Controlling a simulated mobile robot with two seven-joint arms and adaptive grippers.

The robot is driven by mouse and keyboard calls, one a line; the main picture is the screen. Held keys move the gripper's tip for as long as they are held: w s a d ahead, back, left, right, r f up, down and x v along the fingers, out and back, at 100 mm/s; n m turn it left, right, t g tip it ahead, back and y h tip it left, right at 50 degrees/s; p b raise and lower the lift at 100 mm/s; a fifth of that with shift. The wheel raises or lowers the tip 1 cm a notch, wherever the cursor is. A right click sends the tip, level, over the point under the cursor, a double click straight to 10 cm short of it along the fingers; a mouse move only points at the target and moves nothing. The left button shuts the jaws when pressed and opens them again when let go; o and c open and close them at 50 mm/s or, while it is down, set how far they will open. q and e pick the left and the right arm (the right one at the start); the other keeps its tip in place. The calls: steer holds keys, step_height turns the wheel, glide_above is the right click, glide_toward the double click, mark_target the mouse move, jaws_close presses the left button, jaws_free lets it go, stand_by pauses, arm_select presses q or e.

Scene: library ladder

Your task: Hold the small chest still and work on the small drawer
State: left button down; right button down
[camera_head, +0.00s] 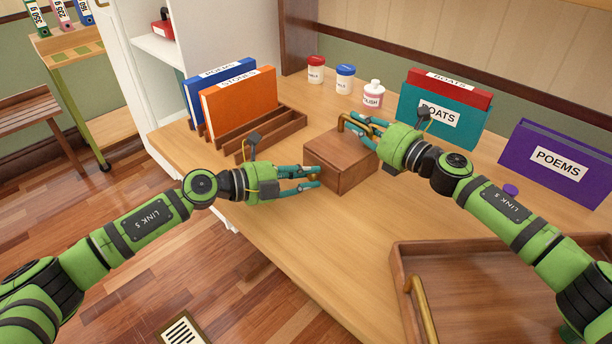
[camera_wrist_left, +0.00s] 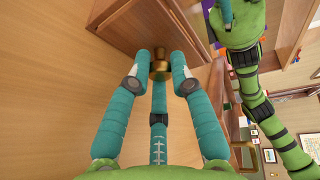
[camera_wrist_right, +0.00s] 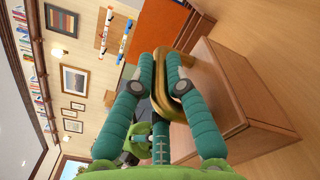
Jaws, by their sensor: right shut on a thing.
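The small chest (camera_head: 338,167) is a brown wooden box on the table, with a curved brass handle (camera_wrist_right: 186,98) on top. My right gripper (camera_head: 352,122) is shut on this handle, with the brass bar between its fingers. The small drawer's front faces my left gripper (camera_head: 317,177) and carries a round brass knob (camera_wrist_left: 160,66). The fingers of my left gripper are apart, one on each side of the knob, near the drawer front. They partly hide the knob in the head view. I cannot tell whether they touch it.
A wooden rack (camera_head: 262,138) with blue and orange books stands behind left. Three small containers (camera_head: 345,78) stand at the back. A teal BOATS file (camera_head: 430,118) and purple POEMS file (camera_head: 555,160) are right. A large wooden tray (camera_head: 400,265) lies front right.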

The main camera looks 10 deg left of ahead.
steer(key=shift+r, duration=0.1)
arm_select(q)
steer(key=s+a, duration=0.2)
steer(key=s, duration=0.1)
steer(key=s+a, duration=0.3)
steer(key=shift+w+d, duration=0.1)
steer(key=c, duration=1.1)
jaws_free()
steer(key=v, duration=1.2)
